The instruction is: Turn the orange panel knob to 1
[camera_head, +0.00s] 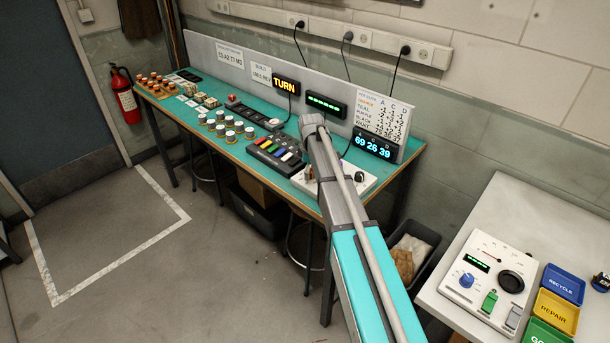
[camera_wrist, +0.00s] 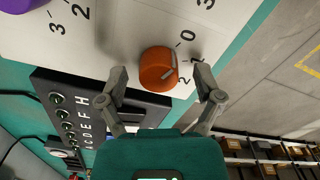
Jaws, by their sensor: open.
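The orange knob (camera_wrist: 158,69) sits on a white panel (camera_wrist: 110,35) in the wrist view. It has a light pointer mark on its right side; which number it points at is hard to tell. A 0 stands to its upper right and a 2 to its lower right; the mark between them is partly hidden by a finger. My gripper (camera_wrist: 161,74) is open, with one finger to the left of the knob and one to the right. No firm contact shows. In the head view my arm covers part of the white panel (camera_head: 368,184) and hides the gripper.
A purple knob (camera_wrist: 18,4) is at the wrist view's top left. A dark lettered switch box (camera_wrist: 75,110) lies close to the panel, partly behind my gripper. On the teal bench (camera_head: 225,150), a row of coloured switches (camera_head: 275,153) stands left of my arm.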

